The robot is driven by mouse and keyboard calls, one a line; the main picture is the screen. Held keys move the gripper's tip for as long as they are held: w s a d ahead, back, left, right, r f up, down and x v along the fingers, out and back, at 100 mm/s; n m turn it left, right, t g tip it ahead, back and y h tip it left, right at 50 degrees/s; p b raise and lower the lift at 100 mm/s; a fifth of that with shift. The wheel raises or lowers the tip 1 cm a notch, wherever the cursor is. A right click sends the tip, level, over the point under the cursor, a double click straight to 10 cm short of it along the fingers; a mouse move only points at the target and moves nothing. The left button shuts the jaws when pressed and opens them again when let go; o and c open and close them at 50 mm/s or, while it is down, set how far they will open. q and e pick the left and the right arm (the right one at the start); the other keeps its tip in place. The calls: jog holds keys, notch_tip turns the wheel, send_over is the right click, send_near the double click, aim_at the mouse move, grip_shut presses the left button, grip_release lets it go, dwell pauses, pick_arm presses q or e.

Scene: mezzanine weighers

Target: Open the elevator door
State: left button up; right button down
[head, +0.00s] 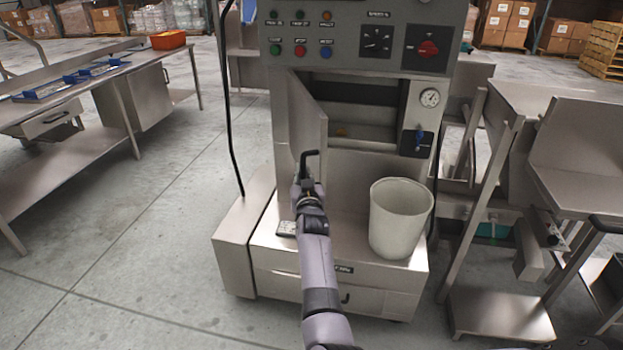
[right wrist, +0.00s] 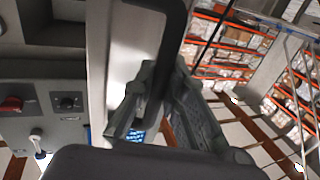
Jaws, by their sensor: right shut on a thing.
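The elevator door (head: 308,125) is a metal panel on the front of the grey machine. It stands swung out at an angle, and the dark recess behind it shows to its right. Its black bar handle (head: 312,154) is on the near edge; in the right wrist view the handle (right wrist: 172,45) looms large and dark beside the pale door edge (right wrist: 100,70). My right gripper (head: 305,184) is at the handle and shut on it; its fingers (right wrist: 155,110) sit around the handle's end, partly hidden. My left gripper is not in view.
A white bucket (head: 398,228) stands on the machine's ledge, right of my arm. A control panel (head: 365,38) is above the door. A steel workbench (head: 100,105) stands at left and steel bins (head: 580,140) at right. Open floor (head: 130,260) lies at left.

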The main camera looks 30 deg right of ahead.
jog(key=shift+w+r, duration=0.15)
jog(key=shift+r, duration=0.3)
jog(key=c, duration=2)
grip_release()
jog(key=o, duration=0.4)
jog(key=shift+w+f, duration=0.15)
jog(key=shift+f, duration=0.2)
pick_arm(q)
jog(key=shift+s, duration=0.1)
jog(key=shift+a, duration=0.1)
pick_arm(e)
jog(key=shift+r, duration=0.1)
